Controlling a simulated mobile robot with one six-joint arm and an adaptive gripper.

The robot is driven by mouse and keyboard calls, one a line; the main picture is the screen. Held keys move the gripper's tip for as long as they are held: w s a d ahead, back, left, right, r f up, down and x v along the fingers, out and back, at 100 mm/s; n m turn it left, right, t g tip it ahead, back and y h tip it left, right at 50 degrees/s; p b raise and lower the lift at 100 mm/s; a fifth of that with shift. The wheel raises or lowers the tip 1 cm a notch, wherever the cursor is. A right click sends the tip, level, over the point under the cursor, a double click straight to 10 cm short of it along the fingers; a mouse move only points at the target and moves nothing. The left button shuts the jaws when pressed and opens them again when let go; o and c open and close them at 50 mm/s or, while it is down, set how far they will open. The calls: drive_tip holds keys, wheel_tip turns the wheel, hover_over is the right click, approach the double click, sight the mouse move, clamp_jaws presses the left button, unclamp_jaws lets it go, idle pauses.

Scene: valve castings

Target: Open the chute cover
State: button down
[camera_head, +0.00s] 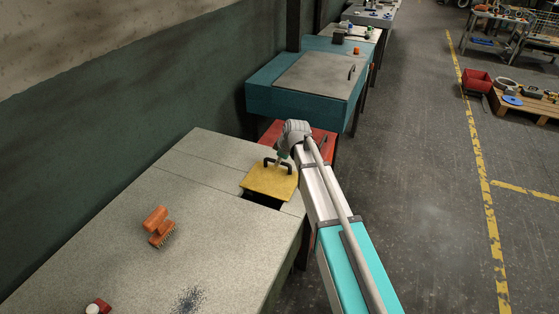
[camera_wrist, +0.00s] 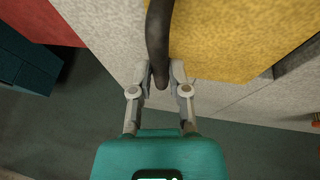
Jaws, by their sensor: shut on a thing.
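The yellow chute cover (camera_head: 268,181) lies at the far right part of the pale speckled worktop. A dark opening (camera_head: 264,200) shows along its near edge, so the cover sits off part of the hole. The cover's black handle (camera_head: 277,164) stands at its far side. My gripper (camera_head: 284,160) is at this handle, partly hidden by my own wrist. In the wrist view my gripper (camera_wrist: 160,76) is shut on the dark curved handle (camera_wrist: 158,35), with the yellow cover (camera_wrist: 230,35) beside it.
An orange brush (camera_head: 158,226) lies on the worktop (camera_head: 110,225) left of the cover. A red and white item (camera_head: 97,307) and dark filings (camera_head: 189,299) are nearer. A teal bench (camera_head: 285,97) stands beyond. The floor at right is largely open.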

drive_tip(key=shift+w, duration=0.1)
drive_tip(key=w+d, duration=0.1)
drive_tip(key=w, duration=0.4)
drive_tip(key=w+d, duration=0.1)
drive_tip(key=w, duration=0.1)
drive_tip(key=shift+w+d, duration=0.2)
drive_tip(key=shift+d, duration=0.15)
drive_tip(key=shift+s, duration=0.1)
drive_tip(key=c, duration=0.6)
unclamp_jaws()
